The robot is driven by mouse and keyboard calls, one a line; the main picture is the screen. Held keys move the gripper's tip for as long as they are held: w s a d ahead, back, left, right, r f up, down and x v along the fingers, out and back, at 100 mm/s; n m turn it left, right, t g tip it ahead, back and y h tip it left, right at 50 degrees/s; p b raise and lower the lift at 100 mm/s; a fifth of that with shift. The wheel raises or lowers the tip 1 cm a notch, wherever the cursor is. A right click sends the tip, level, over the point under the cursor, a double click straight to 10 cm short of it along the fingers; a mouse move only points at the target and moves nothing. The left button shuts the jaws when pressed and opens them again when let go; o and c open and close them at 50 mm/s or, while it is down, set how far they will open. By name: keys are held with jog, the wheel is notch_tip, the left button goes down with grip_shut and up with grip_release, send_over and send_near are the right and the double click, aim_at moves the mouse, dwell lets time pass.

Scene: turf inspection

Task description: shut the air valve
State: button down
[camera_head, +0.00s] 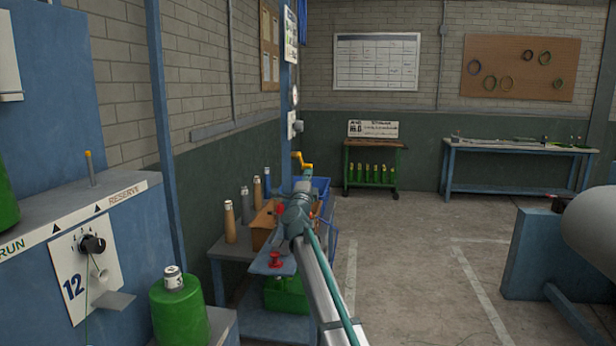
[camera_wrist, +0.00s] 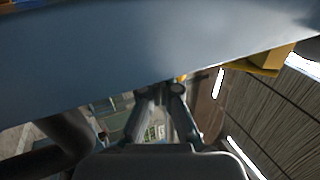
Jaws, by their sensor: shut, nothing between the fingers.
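A yellow valve lever (camera_head: 302,160) sticks out to the right from the blue post (camera_head: 288,100), low on the post below its gauges. In the wrist view the blue post (camera_wrist: 130,50) fills the top of the picture, and a yellow part (camera_wrist: 262,62), likely the lever, shows at its right edge. My gripper (camera_wrist: 162,88) is shut and empty, its fingertips close to the post's edge; I cannot tell whether they touch it. In the head view my arm runs up to just below the lever, and the fingertips are hard to make out.
A side table (camera_head: 235,250) with several upright cylinders stands left of my arm. A red knob (camera_head: 275,259) is on the blue bench under my arm. A selector panel (camera_head: 85,265) and a green canister (camera_head: 180,310) are at the left.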

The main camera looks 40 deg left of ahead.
jog(key=v, duration=1.2)
